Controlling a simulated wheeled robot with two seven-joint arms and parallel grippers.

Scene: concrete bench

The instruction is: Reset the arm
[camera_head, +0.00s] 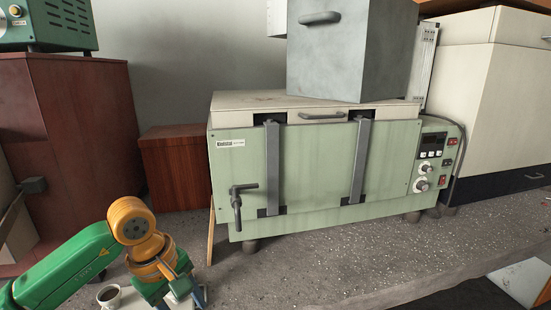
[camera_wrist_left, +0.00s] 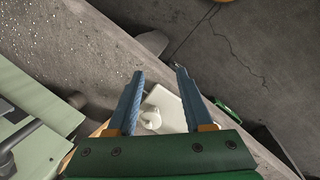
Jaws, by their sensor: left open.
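My left arm comes in from the lower left in the head view, green with an orange wrist. Its gripper (camera_head: 186,297) points down at the bottom edge, partly cut off. In the left wrist view the two blue fingers of the left gripper (camera_wrist_left: 158,73) are spread apart, with nothing held between them. A white cup (camera_head: 109,295) with dark contents stands left of the gripper, on a pale flat surface. A white round shape, perhaps a cup, (camera_wrist_left: 150,119) shows between the fingers in the wrist view. My right gripper is not in view.
A pale green oven-like machine (camera_head: 313,165) with clamps and a control panel stands at the back of the speckled concrete bench (camera_head: 330,250). A grey metal box (camera_head: 340,50) sits on top. Wooden cabinets (camera_head: 90,125) stand left. The bench right of the gripper is clear.

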